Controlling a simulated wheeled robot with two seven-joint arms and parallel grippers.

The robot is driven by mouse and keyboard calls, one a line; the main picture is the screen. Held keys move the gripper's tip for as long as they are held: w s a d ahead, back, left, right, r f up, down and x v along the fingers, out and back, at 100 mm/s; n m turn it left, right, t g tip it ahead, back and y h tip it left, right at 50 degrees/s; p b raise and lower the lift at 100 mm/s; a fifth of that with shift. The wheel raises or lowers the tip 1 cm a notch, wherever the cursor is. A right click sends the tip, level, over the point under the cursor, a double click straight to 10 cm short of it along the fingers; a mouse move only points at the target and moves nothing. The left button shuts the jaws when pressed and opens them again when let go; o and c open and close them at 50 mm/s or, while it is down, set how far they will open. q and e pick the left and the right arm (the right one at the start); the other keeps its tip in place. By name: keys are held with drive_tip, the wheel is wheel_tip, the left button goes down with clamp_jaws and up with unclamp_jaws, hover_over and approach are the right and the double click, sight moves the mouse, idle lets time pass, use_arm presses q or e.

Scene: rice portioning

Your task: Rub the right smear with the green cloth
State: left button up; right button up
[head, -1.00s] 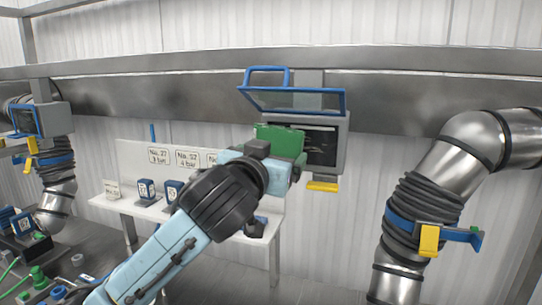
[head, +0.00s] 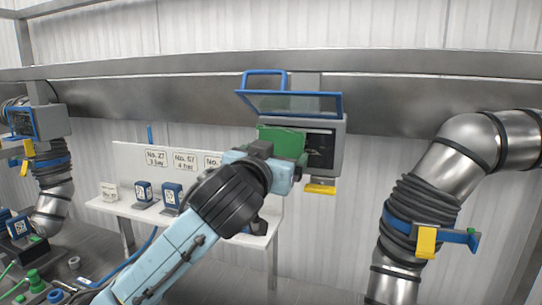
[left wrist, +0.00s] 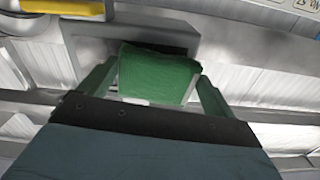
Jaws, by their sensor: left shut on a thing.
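The green cloth (head: 280,137) is held at the end of my left arm, in front of the left part of a dark pane (head: 321,150) in a grey box. In the left wrist view the cloth (left wrist: 158,72) sits between the fingers of my left gripper (left wrist: 155,85), which is shut on it. In the head view the left gripper (head: 290,163) is just below the cloth. Faint pale marks show on the pane right of the cloth; I cannot make out the separate smears. Whether the cloth touches the pane is unclear. My right gripper is not in view.
A blue-framed lid (head: 290,104) stands raised above the grey box (head: 340,150). A yellow tab (head: 320,189) hangs below it. A thick metal pipe (head: 470,150) with a blue clamp stands at right. A white shelf (head: 120,206) with small blue devices is behind my arm.

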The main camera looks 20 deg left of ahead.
sight(294, 155)
use_arm(q)
drive_tip(key=shift+s+d, duration=0.15)
drive_tip(key=shift+d, duration=1.65)
drive_tip(key=shift+d+p, duration=0.5)
drive_tip(key=shift+d, duration=1.6)
drive_tip(key=a+p, duration=0.1)
drive_tip(key=a, duration=0.7)
drive_tip(key=shift+w+a+p, duration=0.15)
drive_tip(key=shift+w+p, duration=0.05)
drive_tip(key=shift+p, duration=0.2)
drive_tip(key=shift+s, duration=0.1)
